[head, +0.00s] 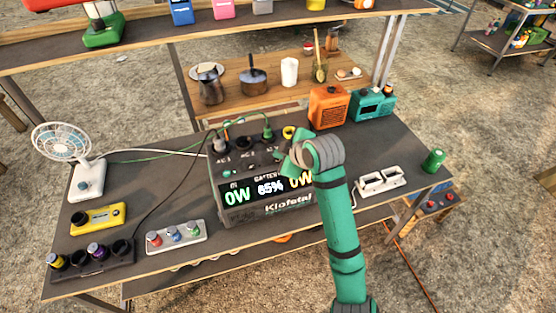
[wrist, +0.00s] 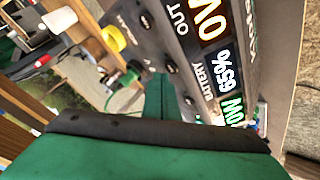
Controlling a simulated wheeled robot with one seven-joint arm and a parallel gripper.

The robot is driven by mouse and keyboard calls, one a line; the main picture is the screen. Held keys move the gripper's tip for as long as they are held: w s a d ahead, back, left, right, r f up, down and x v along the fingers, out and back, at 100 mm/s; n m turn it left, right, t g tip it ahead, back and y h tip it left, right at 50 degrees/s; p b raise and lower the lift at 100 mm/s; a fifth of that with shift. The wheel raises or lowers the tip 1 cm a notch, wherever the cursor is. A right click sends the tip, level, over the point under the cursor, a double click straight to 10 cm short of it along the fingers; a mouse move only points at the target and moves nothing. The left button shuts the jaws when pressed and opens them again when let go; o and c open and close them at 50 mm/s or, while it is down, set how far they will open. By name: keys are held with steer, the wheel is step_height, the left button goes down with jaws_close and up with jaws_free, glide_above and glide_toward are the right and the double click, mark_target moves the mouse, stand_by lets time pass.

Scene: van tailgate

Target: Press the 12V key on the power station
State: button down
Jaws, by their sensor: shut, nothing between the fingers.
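The power station (head: 262,214) stands in the middle of the dark table. A row of small dark keys lies on the panel above the display; the keys (wrist: 172,68) also show in the wrist view. I cannot read which key is the 12V one. My gripper (head: 287,165) is over the right part of the power station, partly hidden by my wrist. In the wrist view my gripper (wrist: 160,88) is shut and empty beside the key panel. Contact with a key cannot be seen.
Green and grey plugs with cables and a yellow plug (head: 289,132) stick up at the station's back. An orange box (head: 329,107) and a teal radio (head: 372,105) stand behind right. A white socket strip (head: 381,181) lies right. A fan (head: 88,178) stands left.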

steer(key=shift+f, duration=0.2)
stand_by(0.4)
steer(key=shift+w+f, duration=0.1)
steer(key=shift+f, duration=0.15)
steer(key=shift+a, duration=0.1)
steer(key=shift+d, duration=0.2)
steer(key=shift+a+f, duration=0.1)
steer(key=shift+f, duration=0.1)
steer(key=shift+r, duration=0.65)
stand_by(0.3)
